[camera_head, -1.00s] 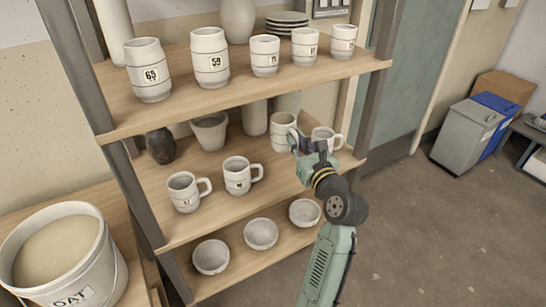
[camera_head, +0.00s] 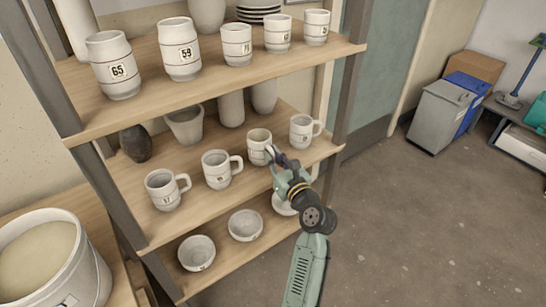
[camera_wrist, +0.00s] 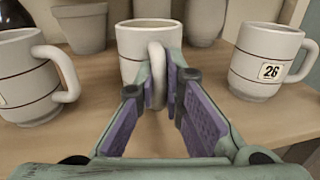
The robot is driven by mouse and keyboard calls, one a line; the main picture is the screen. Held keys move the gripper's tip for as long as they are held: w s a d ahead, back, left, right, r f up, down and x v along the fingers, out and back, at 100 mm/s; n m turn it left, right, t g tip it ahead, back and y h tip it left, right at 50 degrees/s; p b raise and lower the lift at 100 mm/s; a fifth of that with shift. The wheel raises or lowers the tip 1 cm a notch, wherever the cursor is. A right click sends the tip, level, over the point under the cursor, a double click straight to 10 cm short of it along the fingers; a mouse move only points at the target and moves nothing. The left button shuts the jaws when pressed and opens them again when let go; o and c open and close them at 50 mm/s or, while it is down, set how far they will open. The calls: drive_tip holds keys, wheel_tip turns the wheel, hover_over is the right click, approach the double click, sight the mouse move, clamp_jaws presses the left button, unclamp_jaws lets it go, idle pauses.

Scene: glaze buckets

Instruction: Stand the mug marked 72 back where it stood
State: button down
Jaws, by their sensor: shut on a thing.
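My gripper (camera_head: 275,158) is shut on the handle of a cream mug (camera_head: 258,143). The wrist view shows this mug (camera_wrist: 140,42) upright, with its handle between my gripper's pads (camera_wrist: 162,82). No number shows on its visible side, so I cannot read its mark. It is at the middle shelf (camera_head: 205,218), in line with the row of mugs. Its base looks level with the shelf, but my fingers hide part of it and contact is unclear.
The mug marked 26 (camera_wrist: 270,68) stands to the right, a gap away. Another handled mug (camera_head: 217,168) stands to the left, with one marked 57 (camera_head: 163,189) beyond. A pot (camera_head: 185,126) and vases stand behind. Bowls (camera_head: 245,225) are below.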

drive_tip(key=c, duration=1.7)
unclamp_jaws()
drive_tip(key=b+v, duration=0.2)
drive_tip(key=v, duration=1)
